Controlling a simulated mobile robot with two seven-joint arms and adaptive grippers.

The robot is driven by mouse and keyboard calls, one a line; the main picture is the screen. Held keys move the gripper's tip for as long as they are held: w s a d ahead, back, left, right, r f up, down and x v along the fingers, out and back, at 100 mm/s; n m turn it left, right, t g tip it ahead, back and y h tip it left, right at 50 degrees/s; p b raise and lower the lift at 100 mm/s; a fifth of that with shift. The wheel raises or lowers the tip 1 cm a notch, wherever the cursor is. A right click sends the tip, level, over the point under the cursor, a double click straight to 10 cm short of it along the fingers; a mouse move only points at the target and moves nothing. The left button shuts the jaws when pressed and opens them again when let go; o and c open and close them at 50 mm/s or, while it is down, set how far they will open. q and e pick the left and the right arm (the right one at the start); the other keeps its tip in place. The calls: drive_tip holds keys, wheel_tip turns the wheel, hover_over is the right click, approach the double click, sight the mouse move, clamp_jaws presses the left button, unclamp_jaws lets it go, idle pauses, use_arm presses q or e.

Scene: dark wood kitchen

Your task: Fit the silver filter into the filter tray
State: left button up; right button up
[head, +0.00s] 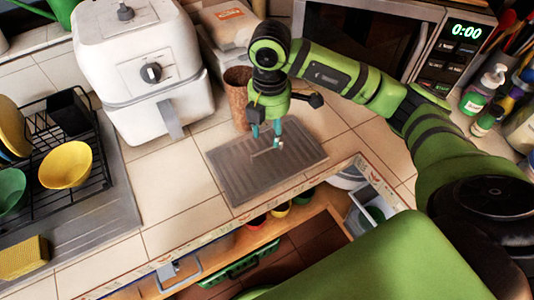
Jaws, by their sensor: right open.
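My right gripper (267,138) points down over a grey ribbed tray (233,180) on the tiled counter. Its two teal fingers are apart. A small pale, shiny spot (277,143) shows at the right fingertip; I cannot tell whether it is the silver filter or part of the finger. No other silver filter is clear in this view. I cannot tell whether the ribbed tray is the filter tray. My left gripper is not in view.
A white air fryer (150,70) stands left of the tray, and a brown cup (236,92) stands close behind the gripper. A microwave (370,35) is at the back right. A dish rack with a yellow bowl (66,165) is at left. An open drawer (372,205) lies below the counter.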

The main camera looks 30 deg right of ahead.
drive_tip(key=p, duration=0.2)
hover_over(266, 145)
drive_tip(key=s+a, duration=0.1)
drive_tip(key=s, duration=0.2)
drive_tip(key=f, duration=0.4)
drive_tip(key=shift+w+a+f, duration=0.1)
drive_tip(key=shift+w+f, duration=0.15)
drive_tip(key=shift+f, duration=0.5)
clamp_jaws()
